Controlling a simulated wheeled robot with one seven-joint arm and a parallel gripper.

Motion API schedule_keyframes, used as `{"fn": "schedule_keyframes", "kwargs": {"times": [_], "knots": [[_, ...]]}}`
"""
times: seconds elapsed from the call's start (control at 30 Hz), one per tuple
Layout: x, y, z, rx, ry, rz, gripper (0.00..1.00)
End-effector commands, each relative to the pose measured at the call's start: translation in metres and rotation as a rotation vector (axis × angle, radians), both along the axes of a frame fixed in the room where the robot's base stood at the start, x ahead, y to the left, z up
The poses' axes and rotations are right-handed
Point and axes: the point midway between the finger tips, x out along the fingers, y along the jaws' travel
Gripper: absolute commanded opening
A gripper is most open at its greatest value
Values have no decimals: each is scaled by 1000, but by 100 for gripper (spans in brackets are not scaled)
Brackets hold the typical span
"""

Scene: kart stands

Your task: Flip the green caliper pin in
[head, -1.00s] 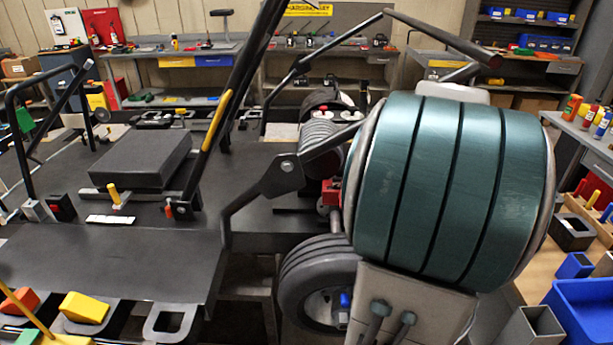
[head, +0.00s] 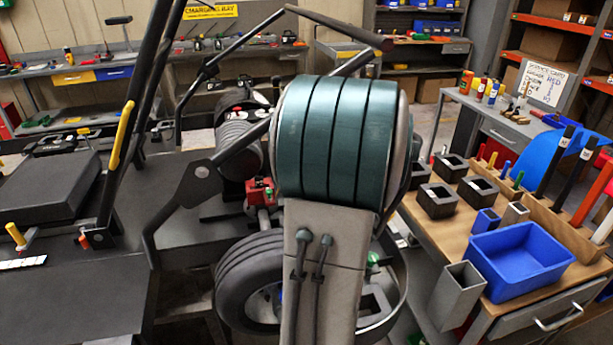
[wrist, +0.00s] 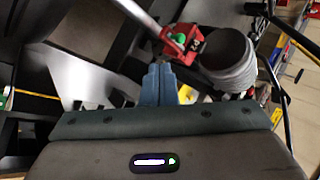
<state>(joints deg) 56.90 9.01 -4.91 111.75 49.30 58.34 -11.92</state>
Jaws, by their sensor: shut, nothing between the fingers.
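A red caliper (head: 260,192) shows above the black tyre (head: 252,275) in the head view, left of my arm. It also shows in the wrist view (wrist: 187,42), at the end of a grey bar. A small green spot on it (wrist: 179,38), likely the green caliper pin, faces the wrist camera; I cannot tell how far in it sits. My gripper (wrist: 160,68) is shut and empty, its blue-grey fingers together just below the caliper in the picture. I cannot tell the gap in depth. My arm hides the gripper in the head view.
A ribbed grey cylinder (wrist: 230,65) is close right of the caliper. The kart's black frame bars (head: 135,120) rise at left. A wooden bench (head: 420,222) with black blocks and a blue bin (head: 520,262) stands at right. Clear floor shows behind my arm.

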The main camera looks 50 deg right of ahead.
Motion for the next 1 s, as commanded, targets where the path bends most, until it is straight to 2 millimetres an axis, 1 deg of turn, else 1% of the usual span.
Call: {"fn": "schedule_keyframes", "kwargs": {"times": [0.1,0.3,0.4,0.5,0.6,1.0], "knots": [[17,5,-20,6,3,2,0],[44,12,-49,4,3,2,0],[60,15,-49,2,2,2,0],[69,17,-52,1,1,1,0],[75,18,-54,1,1,0,0],[79,19,-55,0,0,1,0]]}}
